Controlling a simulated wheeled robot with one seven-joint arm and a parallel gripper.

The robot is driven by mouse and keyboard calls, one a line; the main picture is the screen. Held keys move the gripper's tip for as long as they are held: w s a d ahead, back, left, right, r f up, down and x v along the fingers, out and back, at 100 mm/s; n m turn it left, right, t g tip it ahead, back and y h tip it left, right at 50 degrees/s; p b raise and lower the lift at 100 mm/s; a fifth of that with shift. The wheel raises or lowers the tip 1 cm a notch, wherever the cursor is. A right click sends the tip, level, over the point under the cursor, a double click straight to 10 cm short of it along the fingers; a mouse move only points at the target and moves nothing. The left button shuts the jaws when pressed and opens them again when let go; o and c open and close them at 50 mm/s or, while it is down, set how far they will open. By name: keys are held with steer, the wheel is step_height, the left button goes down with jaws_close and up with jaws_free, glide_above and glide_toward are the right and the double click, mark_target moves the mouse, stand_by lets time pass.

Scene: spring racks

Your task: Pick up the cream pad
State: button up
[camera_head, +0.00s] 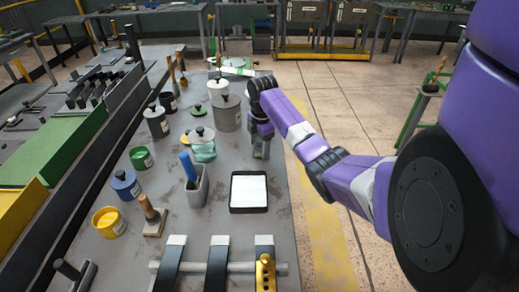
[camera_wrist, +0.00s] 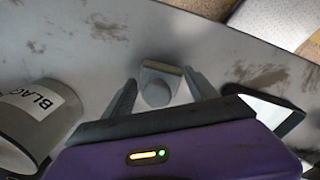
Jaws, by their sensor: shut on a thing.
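The cream pad (camera_wrist: 161,69), a small pale block with a rounded grey knob on it, is between the two fingers of my gripper (camera_wrist: 159,84) in the wrist view. My gripper is shut on it. In the head view my gripper (camera_head: 260,152) points down over the grey table, near its right edge, and the pad is mostly hidden there. I cannot tell whether the pad touches the table or is just above it.
A black tray (camera_head: 234,201) with a white inside is just nearer than my gripper. A large grey pot (camera_head: 226,115) stands to its left, labelled BLACK in the wrist view (camera_wrist: 33,118). Several cans, a grey holder (camera_head: 194,188) and a brush stand further left.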

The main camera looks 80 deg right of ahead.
mark_target(259, 139)
step_height(259, 139, up, 19)
steer(key=p, duration=0.3)
steer(key=shift+f+p, duration=0.2)
steer(key=shift+p, duration=0.2)
